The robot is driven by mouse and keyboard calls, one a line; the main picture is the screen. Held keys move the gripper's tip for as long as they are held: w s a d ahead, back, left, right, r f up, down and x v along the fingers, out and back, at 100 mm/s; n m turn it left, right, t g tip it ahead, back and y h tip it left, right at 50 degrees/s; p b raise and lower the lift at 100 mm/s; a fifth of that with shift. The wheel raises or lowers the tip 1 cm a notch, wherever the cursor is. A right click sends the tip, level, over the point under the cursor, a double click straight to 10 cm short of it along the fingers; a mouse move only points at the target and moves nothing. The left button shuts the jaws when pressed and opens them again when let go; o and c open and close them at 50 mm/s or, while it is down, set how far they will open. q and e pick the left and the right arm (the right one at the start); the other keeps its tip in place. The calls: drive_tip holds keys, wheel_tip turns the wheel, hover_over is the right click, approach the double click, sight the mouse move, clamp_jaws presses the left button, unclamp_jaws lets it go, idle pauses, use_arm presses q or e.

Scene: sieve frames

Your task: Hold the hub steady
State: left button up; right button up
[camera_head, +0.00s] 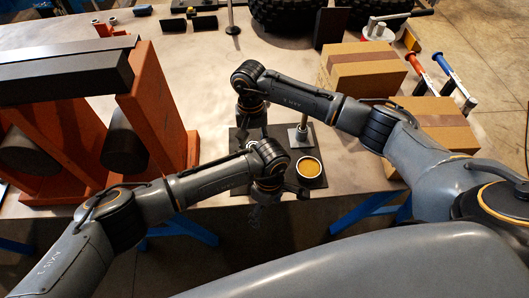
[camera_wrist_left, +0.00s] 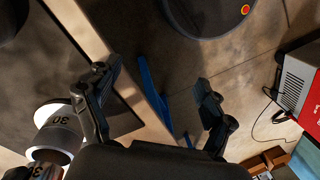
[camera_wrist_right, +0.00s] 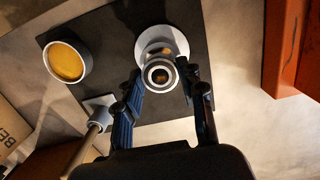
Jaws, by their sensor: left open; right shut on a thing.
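The hub (camera_wrist_right: 161,75), a metal ring with a dark bore on a wide pale round flange, stands on a dark square mat (camera_wrist_right: 110,35). My right gripper (camera_wrist_right: 160,88) has its fingers either side of the hub and is shut on it; the arm hides most of this in the head view. My left gripper (camera_head: 266,192) is open and empty near the front of the mat, and its spread fingers (camera_wrist_left: 156,104) show nothing between them. A pale cylinder marked 30 (camera_wrist_left: 58,128) stands beside the left finger in the left wrist view.
A white round cup with yellow inside (camera_head: 309,167) and a metal post on a square base (camera_head: 300,137) share the mat. Cardboard boxes (camera_head: 362,68) stand to the right. An orange rack (camera_head: 155,105) with dark cylinders stands to the left. The table's front edge is close to my left gripper.

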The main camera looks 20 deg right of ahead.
use_arm(q)
drive_tip(key=w+d+r+m+t, duration=0.3)
drive_tip(key=w+r+m+t, duration=0.3)
drive_tip(key=w+r, duration=0.45)
drive_tip(key=shift+n+t, duration=0.3)
drive_tip(key=shift+t, duration=0.4)
drive_tip(key=x, duration=1.1)
drive_tip(key=shift+d+f, duration=0.25)
drive_tip(key=shift+d, duration=0.1)
drive_tip(key=shift+c, duration=0.4)
drive_tip(key=c, duration=1.6)
clamp_jaws()
